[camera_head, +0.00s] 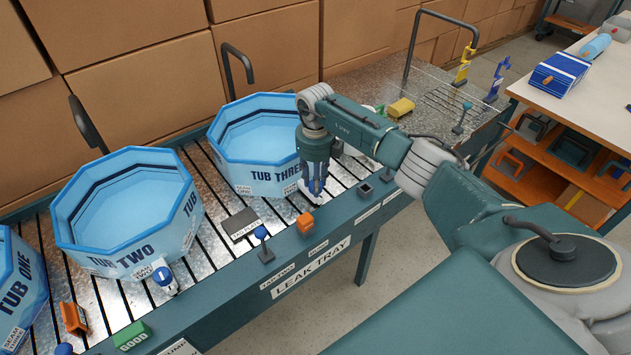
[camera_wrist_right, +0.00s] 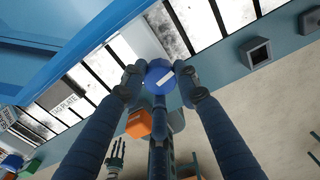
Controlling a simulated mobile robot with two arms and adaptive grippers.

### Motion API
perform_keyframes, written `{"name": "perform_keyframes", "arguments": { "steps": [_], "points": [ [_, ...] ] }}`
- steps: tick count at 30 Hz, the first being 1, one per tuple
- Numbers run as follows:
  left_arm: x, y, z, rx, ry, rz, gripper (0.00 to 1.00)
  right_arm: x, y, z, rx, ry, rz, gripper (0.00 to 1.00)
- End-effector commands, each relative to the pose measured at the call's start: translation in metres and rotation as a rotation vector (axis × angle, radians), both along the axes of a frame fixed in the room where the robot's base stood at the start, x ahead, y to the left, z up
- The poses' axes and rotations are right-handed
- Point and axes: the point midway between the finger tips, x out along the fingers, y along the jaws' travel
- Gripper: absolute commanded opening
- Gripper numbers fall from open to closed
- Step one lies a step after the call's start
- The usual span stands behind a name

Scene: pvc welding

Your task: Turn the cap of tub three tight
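Tub three (camera_head: 240,177) is a pale blue eight-sided tub on the slatted leak tray (camera_head: 212,205), behind my right gripper. My right gripper (camera_head: 314,190) points down at the tub's front right side. In the right wrist view its fingers (camera_wrist_right: 160,84) close around a round blue cap (camera_wrist_right: 160,70) with a white bar mark. The fingertips appear to touch the cap from both sides, with another finger below it.
Tub two (camera_head: 140,252) has a blue cap (camera_head: 162,275) at its front right; tub one (camera_head: 18,290) is cut off at left. An orange block (camera_head: 305,223) and a blue-topped lever (camera_head: 262,236) stand on the tray's front edge. Cardboard boxes (camera_head: 140,90) stand behind.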

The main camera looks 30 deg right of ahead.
Motion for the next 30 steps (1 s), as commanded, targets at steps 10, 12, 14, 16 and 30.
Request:
{"name": "perform_keyframes", "arguments": {
  "steps": [10,12,14,16,30],
  "points": [
    [-0.0012,0.0004,-0.0004,0.000,0.002,0.001,0.40,0.0004,-0.0001,0.0010,0.000,-0.001,-0.039,0.04],
    [-0.0011,0.0004,-0.0007,0.000,0.002,0.001,0.40,0.0005,-0.0002,0.0011,0.000,-0.001,-0.068,0.04],
    [-0.0009,0.0004,-0.0009,0.000,0.001,0.001,0.40,0.0005,-0.0003,0.0011,-0.001,-0.001,-0.100,0.04],
    [-0.0006,0.0005,-0.0012,0.000,0.001,0.001,0.40,0.0003,-0.0004,0.0010,-0.001,-0.001,-0.146,0.04],
    [0.0023,0.0001,0.0006,0.000,-0.003,0.000,0.40,0.0007,-0.0008,0.0022,-0.001,-0.002,-0.575,0.04]
  ]
}}
